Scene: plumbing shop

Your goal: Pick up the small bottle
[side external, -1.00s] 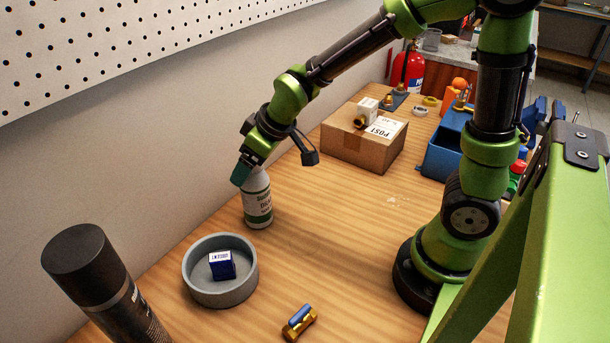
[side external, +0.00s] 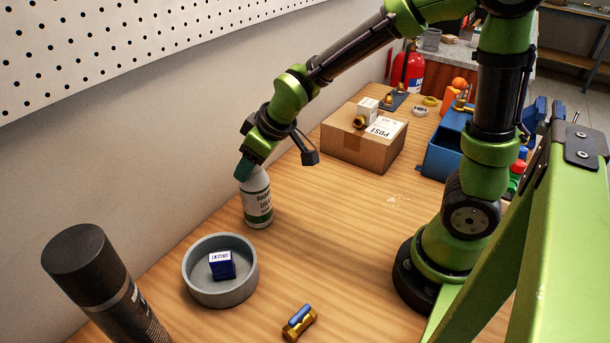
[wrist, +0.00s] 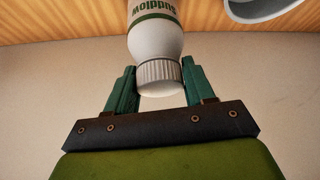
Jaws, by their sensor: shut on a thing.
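The small bottle (side external: 257,203) is white with a green-and-white label and stands upright on the wooden table near the wall. My gripper (side external: 245,172) is at its top, coming in from above and behind. In the wrist view, the two green fingers of my gripper (wrist: 155,88) are on either side of the ribbed white cap of the bottle (wrist: 153,35), shut on it. The bottle's base still appears to rest on the table in the side view.
A grey round dish (side external: 200,291) with a small blue box (side external: 222,267) in it stands in front of the bottle. A dark spray can (side external: 100,285) is at the lower left. A brass valve (side external: 299,322) lies at the front. A cardboard box (side external: 355,150) and blue bin (side external: 445,152) are behind.

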